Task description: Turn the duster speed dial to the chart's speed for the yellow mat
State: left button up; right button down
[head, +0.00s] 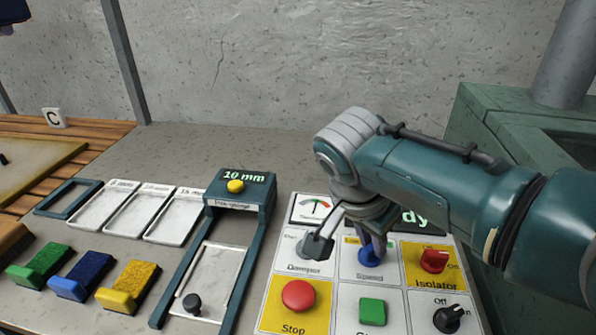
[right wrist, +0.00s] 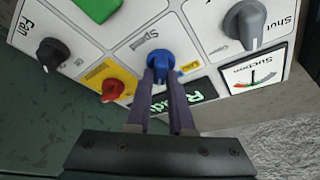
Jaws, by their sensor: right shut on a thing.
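The dial's pointer and scale marks are mostly hidden by the fingers. A yellow-topped block (head: 128,286) lies at the left. The speed chart cannot be made out, and my left gripper does not show.
A grey Damper knob (head: 316,246), red Isolator knob (head: 434,260), black knob (head: 449,318), red Stop button (head: 298,295) and green button (head: 372,311) surround the dial closely. A gauge frame reading 10 mm (head: 245,182) stands left of the panel.

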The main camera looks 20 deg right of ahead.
dwell(0.3)
jog(key=c, duration=0.8)
grip_release()
jog(key=shift+r, duration=0.1)
jog(key=p+v, duration=0.3)
jog(key=v, duration=0.6)
jog(key=shift+r, duration=0.35)
jog(key=shift+a, duration=0.15)
